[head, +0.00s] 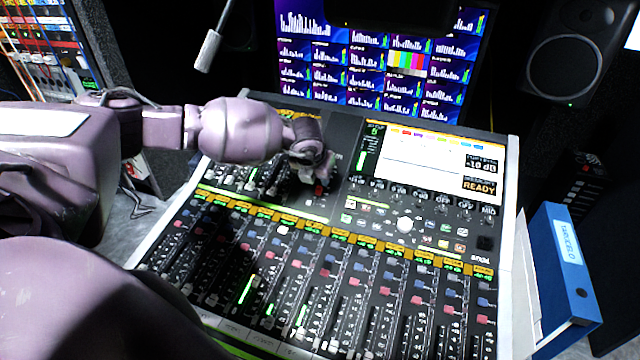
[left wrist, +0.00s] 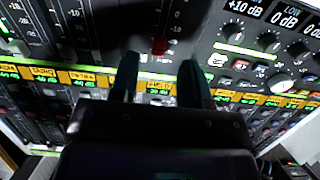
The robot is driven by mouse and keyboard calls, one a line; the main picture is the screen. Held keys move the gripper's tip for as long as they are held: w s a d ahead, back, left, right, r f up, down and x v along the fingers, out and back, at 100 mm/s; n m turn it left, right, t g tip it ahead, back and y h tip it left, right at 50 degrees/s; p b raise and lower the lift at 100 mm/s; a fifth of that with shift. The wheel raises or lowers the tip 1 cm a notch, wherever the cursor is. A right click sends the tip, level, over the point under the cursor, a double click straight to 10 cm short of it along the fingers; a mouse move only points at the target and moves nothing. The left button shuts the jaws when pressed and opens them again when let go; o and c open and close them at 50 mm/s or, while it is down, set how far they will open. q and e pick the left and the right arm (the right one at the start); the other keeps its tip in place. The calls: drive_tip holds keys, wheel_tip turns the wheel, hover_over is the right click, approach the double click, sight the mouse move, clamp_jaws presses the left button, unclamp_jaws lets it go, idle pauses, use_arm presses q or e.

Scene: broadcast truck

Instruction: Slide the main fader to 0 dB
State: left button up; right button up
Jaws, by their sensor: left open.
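The mixing console (head: 512,190) fills the middle of the head view. A red fader cap (head: 319,189), which looks like the main fader, sits on the upper panel left of the console's screen. It also shows in the left wrist view (left wrist: 159,46), beside scale marks with 0 and 10. My left gripper (head: 314,172) is over this cap, with the arm reaching in from the left. In the left wrist view its two dark fingers (left wrist: 159,68) are apart, and the cap shows in line with the gap, just past the tips. Contact cannot be told. My right gripper is not in view.
A lit console screen (head: 430,155) with a READY label and knobs lie right of the gripper. Rows of channel faders (head: 330,290) lie in front. A monitor (head: 380,60) stands behind, a speaker (head: 565,65) at back right, and a blue binder (head: 562,265) at the right.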

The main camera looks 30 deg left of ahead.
sight(319, 186)
use_arm(q)
drive_tip(key=shift+x, duration=2.7)
clamp_jaws()
